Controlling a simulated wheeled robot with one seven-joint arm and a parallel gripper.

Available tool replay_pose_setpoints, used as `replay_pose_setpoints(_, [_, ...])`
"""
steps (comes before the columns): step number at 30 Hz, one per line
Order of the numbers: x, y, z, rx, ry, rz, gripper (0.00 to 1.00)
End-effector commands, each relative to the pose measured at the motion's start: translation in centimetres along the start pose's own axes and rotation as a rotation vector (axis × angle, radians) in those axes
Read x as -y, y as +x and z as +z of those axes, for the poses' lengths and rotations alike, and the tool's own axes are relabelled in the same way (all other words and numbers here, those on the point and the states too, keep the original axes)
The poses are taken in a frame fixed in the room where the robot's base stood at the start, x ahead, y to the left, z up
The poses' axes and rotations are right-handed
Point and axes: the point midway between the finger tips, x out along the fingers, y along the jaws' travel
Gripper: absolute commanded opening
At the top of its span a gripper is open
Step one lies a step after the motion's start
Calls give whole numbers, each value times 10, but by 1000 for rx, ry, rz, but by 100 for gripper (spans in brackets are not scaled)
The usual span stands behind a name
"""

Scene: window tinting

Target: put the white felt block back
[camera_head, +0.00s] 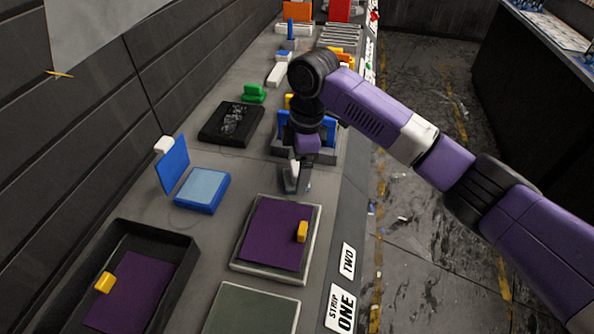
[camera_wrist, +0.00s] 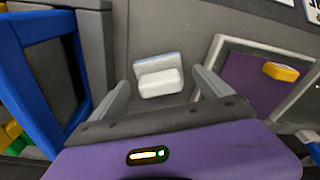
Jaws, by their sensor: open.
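A white block with a pale blue-grey layer along one side (camera_wrist: 160,85) shows in the wrist view, between my two fingers with a gap on each side. I take it for the white felt block. My gripper (camera_wrist: 161,78) is open, with nothing clamped. In the head view my gripper (camera_head: 298,180) points down low over the bench, between the blue-sided grey holder (camera_head: 331,130) and the framed plate (camera_head: 236,264). The block is mostly hidden by my fingers there. I cannot tell the exact height of the fingertips over the bench.
The framed plate bears a purple sheet (camera_head: 268,238) and a yellow block (camera_head: 302,231). A black tray (camera_head: 178,285) holds another purple sheet and yellow block. A blue case with an open lid (camera_head: 203,190) and a black box (camera_head: 231,124) stand left. Bare bench lies between them.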

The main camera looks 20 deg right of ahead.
Motion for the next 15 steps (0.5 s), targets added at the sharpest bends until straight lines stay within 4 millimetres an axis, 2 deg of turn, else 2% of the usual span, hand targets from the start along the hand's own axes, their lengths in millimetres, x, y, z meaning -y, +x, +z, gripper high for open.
replay_pose_setpoints(9, [-1, -63, -1, -2, -1, 4, 89])
replay_pose_setpoints(15, [0, -95, 0, -1, -1, 3, 89])
